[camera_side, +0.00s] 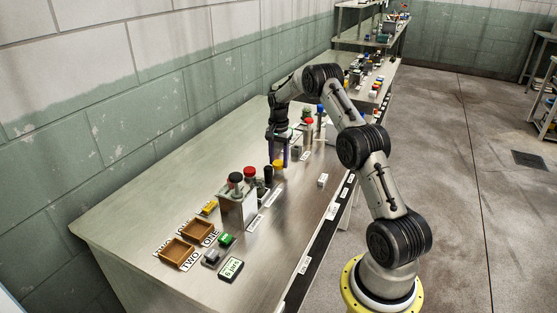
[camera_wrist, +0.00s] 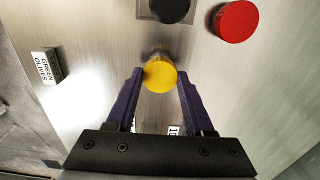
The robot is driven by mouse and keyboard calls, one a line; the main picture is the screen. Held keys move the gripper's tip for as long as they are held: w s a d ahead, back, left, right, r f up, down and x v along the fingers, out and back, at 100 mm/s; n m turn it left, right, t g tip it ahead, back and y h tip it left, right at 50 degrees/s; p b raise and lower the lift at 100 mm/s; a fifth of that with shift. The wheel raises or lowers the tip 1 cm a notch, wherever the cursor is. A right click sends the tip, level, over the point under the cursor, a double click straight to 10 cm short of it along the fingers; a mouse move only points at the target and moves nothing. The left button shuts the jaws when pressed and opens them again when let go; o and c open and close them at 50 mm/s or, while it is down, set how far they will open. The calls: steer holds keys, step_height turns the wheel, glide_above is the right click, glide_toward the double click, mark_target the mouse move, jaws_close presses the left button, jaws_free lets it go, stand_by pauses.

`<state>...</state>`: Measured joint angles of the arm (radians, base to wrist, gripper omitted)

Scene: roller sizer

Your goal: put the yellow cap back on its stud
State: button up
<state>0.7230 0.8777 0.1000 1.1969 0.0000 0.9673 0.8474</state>
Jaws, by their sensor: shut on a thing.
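The yellow cap (camera_wrist: 160,75) is round and sits between the tips of my gripper (camera_wrist: 160,82) in the wrist view. The two purple fingers are closed on its sides. In the side view the yellow cap (camera_side: 278,164) shows at the lower end of the fingers of my gripper (camera_side: 279,157), above the steel bench (camera_side: 165,190). Its underside is hidden, and I cannot tell whether it touches anything below. No bare stud can be clearly picked out.
A red cap (camera_wrist: 234,21) and a black one (camera_wrist: 168,8) stand close beyond the yellow cap. A small "GREEN OLIVES" block (camera_wrist: 46,66) lies to the left. Wooden trays (camera_side: 177,253) lie at the bench's near end. Several capped posts stand behind my gripper.

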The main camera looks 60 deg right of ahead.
mark_target(279, 163)
steer(key=o, duration=1.6)
steer(key=shift+c, duration=0.2)
steer(key=shift+r, duration=0.15)
steer(key=shift+r, duration=3.4)
